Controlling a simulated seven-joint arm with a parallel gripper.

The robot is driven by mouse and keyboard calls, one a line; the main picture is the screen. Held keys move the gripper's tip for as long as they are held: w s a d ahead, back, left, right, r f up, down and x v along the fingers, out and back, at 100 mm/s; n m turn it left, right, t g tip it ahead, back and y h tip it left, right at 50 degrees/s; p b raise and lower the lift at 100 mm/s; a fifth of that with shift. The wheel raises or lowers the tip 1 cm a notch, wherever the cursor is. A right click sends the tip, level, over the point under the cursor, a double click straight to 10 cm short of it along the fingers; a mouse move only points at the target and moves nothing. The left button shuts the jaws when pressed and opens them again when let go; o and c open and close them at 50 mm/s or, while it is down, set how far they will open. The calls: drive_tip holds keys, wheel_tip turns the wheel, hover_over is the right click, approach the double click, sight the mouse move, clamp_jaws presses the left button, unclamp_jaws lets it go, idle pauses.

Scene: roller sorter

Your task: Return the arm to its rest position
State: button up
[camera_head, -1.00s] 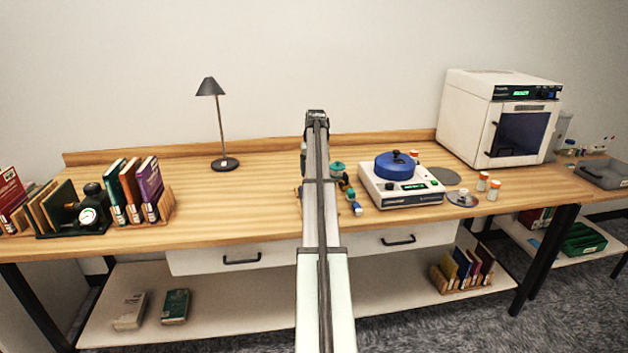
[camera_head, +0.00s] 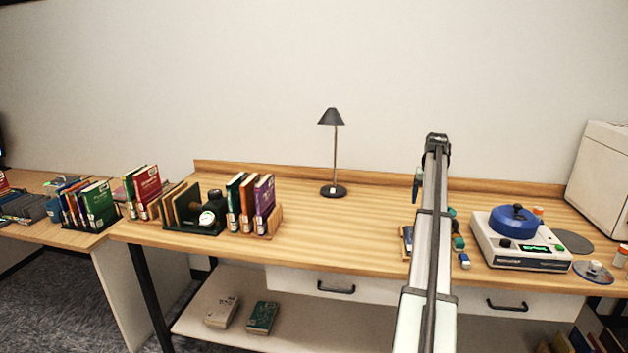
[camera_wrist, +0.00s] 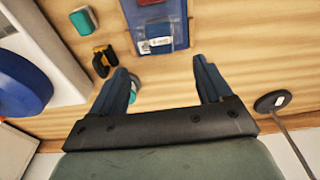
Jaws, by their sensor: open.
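My arm (camera_head: 432,235) reaches up over the workbench in the head view, with its wrist end in front of the back wall. In the wrist view my gripper (camera_wrist: 160,65) is open, its two dark blue fingers apart with nothing held between them. Beyond the fingertips, a blue holder (camera_wrist: 180,35) with a red part and a labelled blue piece lies on the bench. A small teal piece (camera_wrist: 134,86) is partly hidden by the left finger. In the head view the arm hides part of the bench around the holder.
A desk lamp (camera_head: 333,190) stands left of my arm. A white machine with a blue lid (camera_head: 515,222) stands to its right, near several small teal and blue pieces (camera_head: 458,243). Books in racks (camera_head: 250,205) stand on the left.

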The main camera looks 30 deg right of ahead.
drive_tip(key=s+a+f+n+y, duration=0.15)
drive_tip(key=a+f+n, duration=0.4)
drive_tip(key=a, duration=0.95)
drive_tip(key=w+a+f+n+y, duration=0.1)
drive_tip(key=a+f+n+y, duration=0.45)
drive_tip(key=a, duration=0.95)
drive_tip(key=s+a+f+n, duration=0.1)
drive_tip(key=a+f+n, duration=0.2)
drive_tip(key=a+f, duration=0.9)
drive_tip(key=s+a+f+m+g+h, duration=0.15)
drive_tip(key=s+a+f, duration=0.25)
drive_tip(key=a+f, duration=0.7)
drive_tip(key=s+a+f+m+g, duration=0.25)
drive_tip(key=s+a+f, duration=0.25)
drive_tip(key=a+f, duration=0.65)
drive_tip(key=s+a+f+g+h, duration=0.1)
drive_tip(key=s+a+f, duration=0.2)
drive_tip(key=s+f, duration=0.2)
drive_tip(key=s+a+f+g+h, duration=0.1)
drive_tip(key=s+f, duration=0.4)
drive_tip(key=s, duration=0.5)
drive_tip(key=s+a+f+m+g+h, duration=0.1)
drive_tip(key=s+a+f+h, duration=0.1)
drive_tip(key=s+a+f, duration=0.3)
drive_tip(key=s, duration=0.3)
drive_tip(key=shift+s+f+g, duration=0.15)
drive_tip(key=shift+s+g, duration=0.2)
drive_tip(key=shift+g, duration=0.05)
drive_tip(key=shift+a, duration=0.1)
